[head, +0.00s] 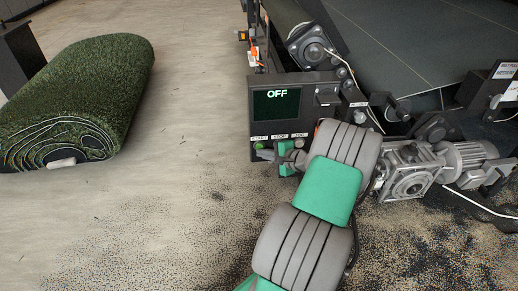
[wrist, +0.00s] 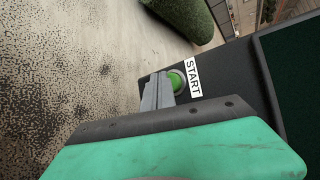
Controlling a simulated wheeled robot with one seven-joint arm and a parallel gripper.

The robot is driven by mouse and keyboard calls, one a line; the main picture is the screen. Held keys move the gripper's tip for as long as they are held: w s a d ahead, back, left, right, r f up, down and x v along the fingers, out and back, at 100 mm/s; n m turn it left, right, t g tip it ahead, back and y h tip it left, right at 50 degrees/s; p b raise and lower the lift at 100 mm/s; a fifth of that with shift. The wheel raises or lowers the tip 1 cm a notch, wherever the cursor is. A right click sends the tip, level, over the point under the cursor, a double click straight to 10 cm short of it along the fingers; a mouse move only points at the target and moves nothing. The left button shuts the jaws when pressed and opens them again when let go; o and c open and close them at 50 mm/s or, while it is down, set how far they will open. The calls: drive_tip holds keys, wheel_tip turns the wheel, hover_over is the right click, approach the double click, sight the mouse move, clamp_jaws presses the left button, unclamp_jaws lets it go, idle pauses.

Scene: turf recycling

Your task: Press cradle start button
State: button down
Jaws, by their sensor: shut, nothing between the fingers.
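The green start button (wrist: 177,81) sits in a metal ring beside a white START label (wrist: 192,77) on the dark control panel. In the head view the start button (head: 259,146) is at the panel's lower left, below a screen reading OFF (head: 277,93). My gripper (head: 262,155) is shut and empty, with its tips right at the lower edge of the button. In the wrist view the shut fingers (wrist: 160,85) overlap the button's left side. I cannot tell whether they touch it.
The cradle machine (head: 430,45) with rollers and a motor (head: 465,160) stands at the right. A rolled turf (head: 85,85) lies on the floor at the left. The floor (head: 190,110) between turf and panel is clear. Dark crumbs are scattered below the panel.

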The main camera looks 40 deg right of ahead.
drive_tip(key=shift+s+a, duration=0.35)
drive_tip(key=shift+s, duration=0.1)
drive_tip(key=s+a+p, duration=0.2)
drive_tip(key=s, duration=0.1)
drive_tip(key=s+a+p, duration=0.1)
drive_tip(key=s+p, duration=0.1)
drive_tip(key=shift+a, duration=0.15)
idle(0.6)
